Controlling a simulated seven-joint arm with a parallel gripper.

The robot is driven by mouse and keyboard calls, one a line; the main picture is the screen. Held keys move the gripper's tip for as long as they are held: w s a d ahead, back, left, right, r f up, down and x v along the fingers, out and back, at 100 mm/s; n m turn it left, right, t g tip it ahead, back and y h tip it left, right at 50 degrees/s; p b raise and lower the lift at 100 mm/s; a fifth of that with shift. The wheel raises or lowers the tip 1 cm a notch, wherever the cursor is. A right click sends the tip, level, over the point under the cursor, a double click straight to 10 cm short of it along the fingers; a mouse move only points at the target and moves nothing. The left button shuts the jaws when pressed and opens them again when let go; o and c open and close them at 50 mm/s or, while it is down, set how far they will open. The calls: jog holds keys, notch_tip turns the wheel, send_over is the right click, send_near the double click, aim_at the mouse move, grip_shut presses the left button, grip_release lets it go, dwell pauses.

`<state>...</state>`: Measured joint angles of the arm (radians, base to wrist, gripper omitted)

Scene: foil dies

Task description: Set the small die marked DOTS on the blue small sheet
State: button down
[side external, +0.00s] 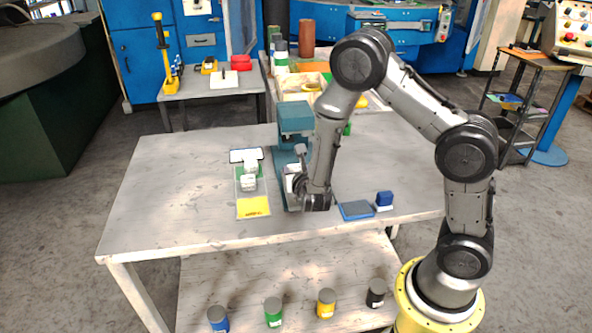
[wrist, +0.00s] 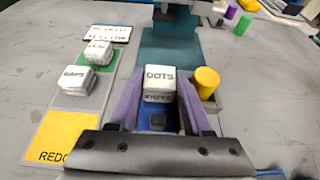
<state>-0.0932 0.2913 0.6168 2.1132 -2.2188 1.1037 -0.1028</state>
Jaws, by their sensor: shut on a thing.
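In the wrist view my gripper (wrist: 158,76) has its two purple fingers shut on a white die marked DOTS (wrist: 160,86). The die is upright, with its lettered face toward the camera. A blue sheet (wrist: 155,121) with a dark square on it shows below the die, between the fingers. I cannot tell whether the die touches it. In the side view my gripper (side external: 296,185) is at the front of the teal press (side external: 294,118), and the die is mostly hidden. The die's underside is hidden too.
Left of the gripper lies a strip with a yellow field (wrist: 68,138), a grey field and a green field. Two white dies (wrist: 72,80) sit on it. A yellow cylinder (wrist: 207,82) stands close right. A blue pad (side external: 356,210) and blue block (side external: 384,199) lie right.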

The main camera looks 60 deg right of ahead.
jog(key=c, duration=0.6)
grip_release()
